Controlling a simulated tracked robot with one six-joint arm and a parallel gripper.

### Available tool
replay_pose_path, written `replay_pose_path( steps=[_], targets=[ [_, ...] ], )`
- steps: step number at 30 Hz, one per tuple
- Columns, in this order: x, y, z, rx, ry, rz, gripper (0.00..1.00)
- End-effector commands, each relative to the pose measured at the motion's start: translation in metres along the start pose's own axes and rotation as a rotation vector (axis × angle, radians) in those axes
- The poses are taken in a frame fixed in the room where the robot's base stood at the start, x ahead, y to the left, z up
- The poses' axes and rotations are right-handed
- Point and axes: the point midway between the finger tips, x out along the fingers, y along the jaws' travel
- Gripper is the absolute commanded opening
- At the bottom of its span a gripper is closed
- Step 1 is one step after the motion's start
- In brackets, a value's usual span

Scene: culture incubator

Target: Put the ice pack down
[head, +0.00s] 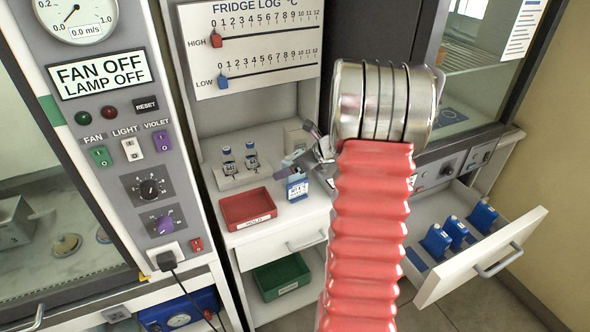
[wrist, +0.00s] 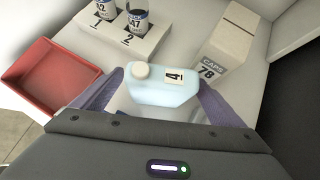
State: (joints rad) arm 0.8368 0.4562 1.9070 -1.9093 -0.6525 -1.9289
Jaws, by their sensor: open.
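The ice pack (wrist: 155,90), a pale blue flask shape with a white cap and a label reading 4, is between my gripper's (wrist: 161,82) two purple fingers in the wrist view. My gripper is open, with one finger on each side of the pack. My red ribbed arm hides part of the gripper and counter in the head view.
The red tray (head: 248,207) lies left of the pack. Two vials in a numbered white holder (head: 238,178) and a CAPS box (wrist: 229,45) stand behind it. An open drawer (head: 466,262) at right holds several blue packs (head: 455,231). A green bin (head: 281,277) sits below.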

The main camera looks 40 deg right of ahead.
Motion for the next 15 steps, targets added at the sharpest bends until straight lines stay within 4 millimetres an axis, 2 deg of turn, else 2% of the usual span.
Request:
replay_pose_path(
  steps=[11, 15],
  targets=[
    [-0.0004, 0.0000, 0.0000, 0.000, 0.000, 0.000, 0.92],
    [-0.0004, 0.0000, 0.0001, 0.000, 0.000, 0.000, 0.84]
  ],
)
